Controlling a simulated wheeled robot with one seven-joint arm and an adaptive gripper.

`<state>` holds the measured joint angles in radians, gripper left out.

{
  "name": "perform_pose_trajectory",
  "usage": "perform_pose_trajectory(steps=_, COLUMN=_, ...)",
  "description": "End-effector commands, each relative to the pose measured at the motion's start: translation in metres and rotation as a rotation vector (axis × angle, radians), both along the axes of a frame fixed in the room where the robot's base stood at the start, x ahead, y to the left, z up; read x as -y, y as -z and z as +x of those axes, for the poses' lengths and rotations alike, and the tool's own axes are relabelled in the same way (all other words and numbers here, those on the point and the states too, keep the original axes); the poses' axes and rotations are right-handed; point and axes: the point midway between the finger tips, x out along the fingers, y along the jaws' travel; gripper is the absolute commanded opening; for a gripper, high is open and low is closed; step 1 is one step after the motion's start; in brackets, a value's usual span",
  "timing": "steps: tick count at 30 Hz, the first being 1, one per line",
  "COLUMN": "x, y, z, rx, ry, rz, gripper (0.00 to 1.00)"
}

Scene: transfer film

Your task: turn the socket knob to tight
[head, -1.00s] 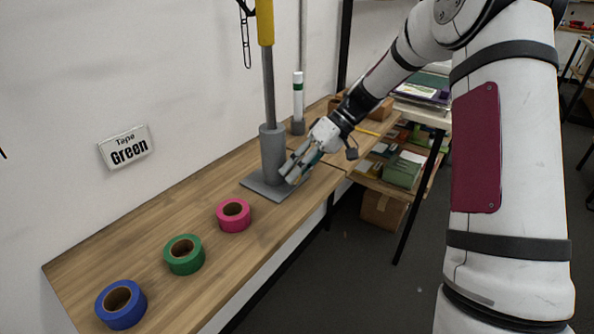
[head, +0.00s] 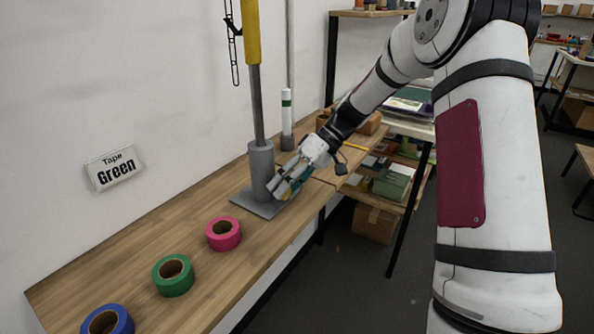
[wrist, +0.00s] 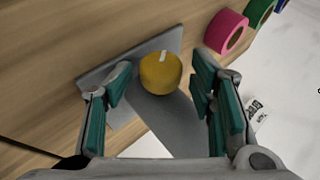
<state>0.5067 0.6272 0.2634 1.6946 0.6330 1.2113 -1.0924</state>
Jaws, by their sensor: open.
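The socket is a grey upright cylinder (head: 262,166) on a flat base plate (head: 240,201) on the wooden bench, with a pole standing in it. Its knob (wrist: 160,73) is round and yellow with a short white mark, seen end-on in the wrist view. My gripper (head: 282,188) is at the front side of the socket. In the wrist view, my gripper (wrist: 163,72) is open, one teal-padded finger on each side of the knob with gaps visible. In the head view the fingers mostly hide the knob. I see no wording for tight.
Pink (head: 223,233), green (head: 173,275) and blue (head: 108,321) tape rolls lie along the bench at left. A white tube (head: 287,113) stands behind the socket. Shelves (head: 390,187) stand beyond.

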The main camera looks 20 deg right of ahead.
Motion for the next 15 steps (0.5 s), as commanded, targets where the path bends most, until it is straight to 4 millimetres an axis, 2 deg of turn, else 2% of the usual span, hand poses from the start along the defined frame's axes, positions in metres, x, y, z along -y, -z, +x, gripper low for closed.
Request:
perform_pose_trajectory(steps=5, x=-0.0025, y=-0.0026, z=-0.0012, rx=0.057, ry=-0.004, rz=-0.076, gripper=0.51)
perform_pose_trajectory(steps=15, x=-0.0072, y=-0.0043, z=-0.0046, rx=0.256, ry=-0.006, rz=-0.351, gripper=0.51)
